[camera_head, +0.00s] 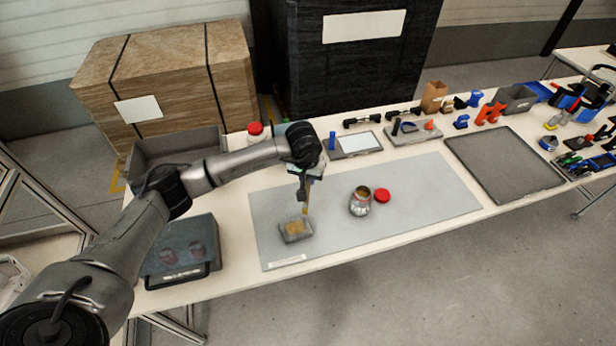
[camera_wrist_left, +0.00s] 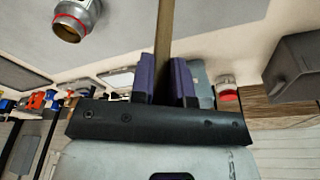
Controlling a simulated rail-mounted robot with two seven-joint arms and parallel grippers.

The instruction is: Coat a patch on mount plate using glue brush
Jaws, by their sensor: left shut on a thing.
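My left gripper (camera_head: 305,182) points down above the grey mat and is shut on the glue brush (camera_head: 305,200). In the left wrist view, the two dark purple fingers (camera_wrist_left: 165,82) hold the brush's brown handle (camera_wrist_left: 165,35) between them. The mount plate (camera_head: 284,237) is a small grey block lying on the mat, with a yellowish-amber patch on its top. The brush's lower end is at the plate's far right edge in the picture; I cannot tell whether it touches. The open glue jar (camera_head: 360,205) stands to the right. My right gripper is not in view.
A red lid (camera_head: 382,196) lies beside the jar on the grey mat (camera_head: 430,195). A dark case (camera_head: 180,255) and a grey bin (camera_head: 150,150) stand at the left. Several tools line the back and right. The mat's right part is clear.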

